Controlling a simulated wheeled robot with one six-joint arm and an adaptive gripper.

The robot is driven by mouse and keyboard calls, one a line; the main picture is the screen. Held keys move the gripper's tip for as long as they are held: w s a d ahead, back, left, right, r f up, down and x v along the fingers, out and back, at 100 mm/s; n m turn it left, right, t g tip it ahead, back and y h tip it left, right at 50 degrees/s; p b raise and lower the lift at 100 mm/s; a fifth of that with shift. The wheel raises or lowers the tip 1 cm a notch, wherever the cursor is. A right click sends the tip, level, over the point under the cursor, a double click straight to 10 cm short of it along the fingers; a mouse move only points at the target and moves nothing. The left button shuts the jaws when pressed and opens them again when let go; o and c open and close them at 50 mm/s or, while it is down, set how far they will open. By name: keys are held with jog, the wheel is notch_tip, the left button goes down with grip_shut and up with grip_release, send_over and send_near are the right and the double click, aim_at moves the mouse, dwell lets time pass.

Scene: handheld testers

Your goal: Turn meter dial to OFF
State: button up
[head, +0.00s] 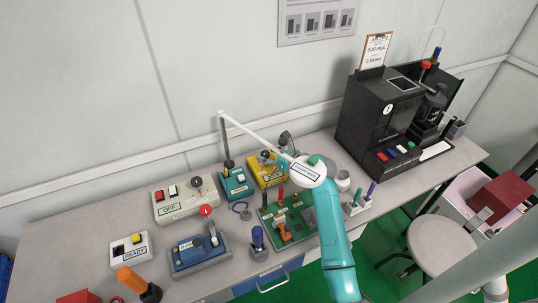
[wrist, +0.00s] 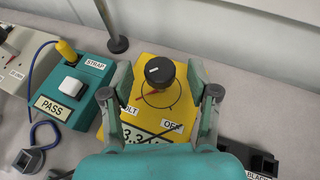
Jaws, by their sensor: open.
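The yellow meter (wrist: 150,113) lies under my gripper in the wrist view. Its round black dial (wrist: 160,73) has a short white mark toward its left side. A VOLT label sits lower left of the dial and an OFF label lower right; the display below reads about 3.3, partly covered by my gripper. My gripper (wrist: 161,80) is open, with one finger on each side of the dial; whether either touches it I cannot tell. In the head view the meter (head: 260,168) is partly hidden by my arm and gripper.
A teal tester (wrist: 68,88) reading PASS, with a yellow plug and blue cable, stands close left of the meter. A black block (wrist: 262,163) is at lower right. In the head view a green circuit board (head: 292,226) lies in front, and a black machine (head: 364,118) stands right.

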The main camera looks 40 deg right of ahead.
jog(key=shift+c, duration=0.3)
grip_shut()
jog(key=shift+n+y, duration=0.3)
jog(key=shift+d+n+y, duration=0.3)
jog(key=shift+n+y, duration=0.5)
jog(key=shift+y, duration=0.2)
jog(key=n+g+y, duration=0.2)
jog(key=n+y, duration=0.2)
jog(key=shift+w+d+r+g+y, duration=0.1)
jog(key=shift+w+d+g+y, duration=0.2)
jog(key=shift+g, duration=0.1)
jog(key=n+g+y, duration=0.2)
jog(key=n+g, duration=0.1)
jog(key=n+g+y, duration=0.1)
jog(key=n, duration=0.1)
jog(key=shift+w+d+g+y, duration=0.15)
jog(key=shift+w+g+y, duration=0.1)
jog(key=shift+g+y, duration=0.05)
jog(key=shift+n+g, duration=0.4)
jog(key=shift+n, duration=0.1)
